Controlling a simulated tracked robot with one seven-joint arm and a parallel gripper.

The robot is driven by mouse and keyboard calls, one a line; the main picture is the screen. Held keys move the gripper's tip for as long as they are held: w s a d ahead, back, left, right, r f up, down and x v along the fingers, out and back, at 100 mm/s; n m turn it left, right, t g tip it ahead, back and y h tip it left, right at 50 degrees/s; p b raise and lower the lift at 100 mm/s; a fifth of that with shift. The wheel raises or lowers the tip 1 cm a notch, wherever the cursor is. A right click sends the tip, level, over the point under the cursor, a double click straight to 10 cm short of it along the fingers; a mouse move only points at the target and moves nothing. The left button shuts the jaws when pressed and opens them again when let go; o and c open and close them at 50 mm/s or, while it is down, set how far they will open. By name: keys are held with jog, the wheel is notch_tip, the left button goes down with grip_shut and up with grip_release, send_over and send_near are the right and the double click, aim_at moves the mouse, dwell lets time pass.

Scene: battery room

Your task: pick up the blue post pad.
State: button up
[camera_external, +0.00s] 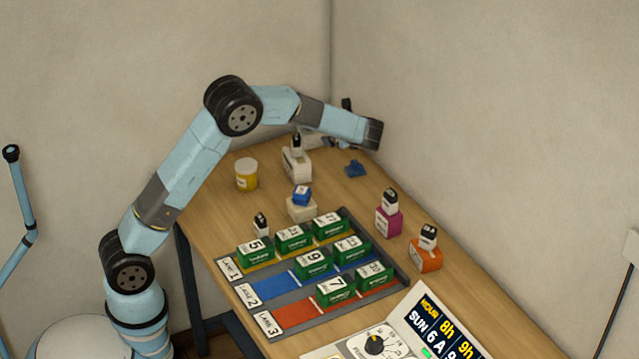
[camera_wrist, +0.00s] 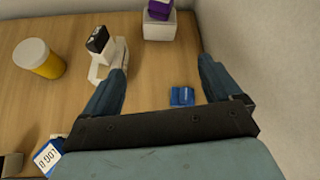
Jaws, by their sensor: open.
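A small dark-blue piece, which looks like the blue post pad (camera_external: 355,168), lies on the wooden table near the right edge, beyond the other items. In the wrist view it shows as a small blue block (camera_wrist: 182,96) between my fingers, nearer the right one. My gripper (camera_wrist: 163,66) is open, with its two blue fingers spread and nothing between them touching the block. In the external view my gripper is mostly hidden by my wrist, above the far end of the table. I cannot tell its height over the block.
A white holder with a black part (camera_wrist: 98,40) stands close beside my left finger. A yellow jar (camera_external: 246,175) stands left of it. A purple piece on a pale block (camera_wrist: 158,12) stands farther off. A blue cube on a cream block (camera_external: 301,196) is nearer. The wall is close on the right.

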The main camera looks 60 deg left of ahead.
aim_at(358, 166)
jog(key=w+f+m, duration=0.1)
jog(key=w+f, duration=0.1)
jog(key=w+f+m+y, duration=0.1)
jog(key=w+f, duration=0.1)
jog(key=f, duration=0.1)
jog(key=w+f+m+y, duration=0.1)
jog(key=w+f, duration=0.1)
jog(key=shift+w+a+f, duration=0.3)
jog(key=shift+w+a, duration=0.05)
jog(key=shift+m, duration=0.3)
jog(key=shift+f, duration=2)
jog(key=f, duration=0.3)
jog(key=shift+a+f+t, duration=0.1)
jog(key=shift+a+t, duration=0.1)
jog(key=shift+t, duration=0.1)
jog(key=shift+x, duration=1.3)
jog(key=c, duration=1.1)
jog(key=shift+r, duration=0.2)
